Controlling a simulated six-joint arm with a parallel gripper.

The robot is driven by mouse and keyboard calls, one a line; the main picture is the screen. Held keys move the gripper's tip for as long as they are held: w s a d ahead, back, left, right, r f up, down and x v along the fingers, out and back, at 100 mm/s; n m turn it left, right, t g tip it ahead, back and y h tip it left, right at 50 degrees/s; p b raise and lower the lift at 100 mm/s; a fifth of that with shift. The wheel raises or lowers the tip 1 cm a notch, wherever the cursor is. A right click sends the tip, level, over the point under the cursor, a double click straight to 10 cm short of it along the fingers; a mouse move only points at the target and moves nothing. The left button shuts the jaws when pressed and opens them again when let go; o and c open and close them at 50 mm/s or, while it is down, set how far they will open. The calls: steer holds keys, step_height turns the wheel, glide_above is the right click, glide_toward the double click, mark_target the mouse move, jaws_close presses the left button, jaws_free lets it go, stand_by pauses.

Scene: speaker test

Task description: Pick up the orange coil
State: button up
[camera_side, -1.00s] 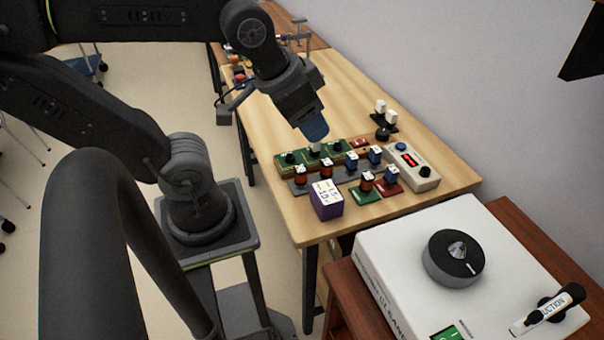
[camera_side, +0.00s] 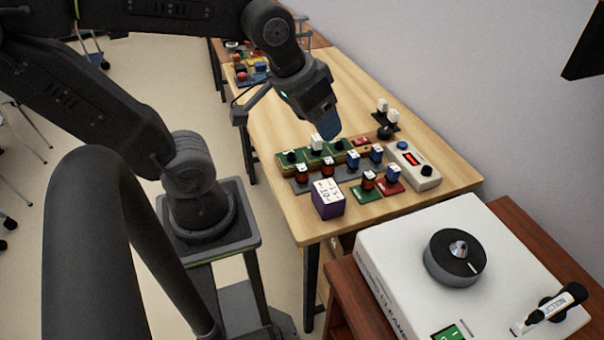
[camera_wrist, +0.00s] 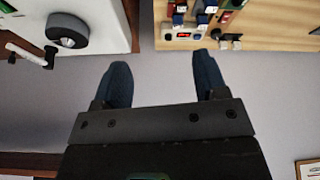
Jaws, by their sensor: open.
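Several small orange-red coils with white tops stand on the table in the side view. One orange coil (camera_side: 302,175) and another orange coil (camera_side: 328,171) stand on a grey base, and a third orange coil (camera_side: 368,182) stands on a green base. I cannot tell which one is meant. My gripper (camera_side: 331,130) hangs above and behind these parts, apart from the coils. In the wrist view my gripper (camera_wrist: 162,72) has its two blue fingers spread, with nothing between them. No orange coil is clear in that view.
Blue coils (camera_side: 353,161), a purple box (camera_side: 327,200) and a white meter box (camera_side: 413,166) crowd around the coils. A white machine with a black knob (camera_side: 455,257) stands at the front right. The wooden table (camera_side: 345,85) is clear farther back.

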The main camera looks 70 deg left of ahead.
steer(key=w+a+f+n+g, duration=0.3)
steer(key=w+a+f+n, duration=0.1)
steer(key=a+f+n, duration=0.35)
steer(key=n+g, duration=0.2)
steer(key=n, duration=0.6)
glide_toward(302, 167)
steer(key=f, duration=0.7)
steer(key=shift+a+f, duration=0.2)
steer(key=shift+a, duration=0.1)
steer(key=shift+d+f, duration=0.15)
steer(key=shift+f, duration=2.45)
steer(key=c, duration=1)
steer(key=shift+o, duration=0.2)
steer(key=shift+r, duration=0.1)
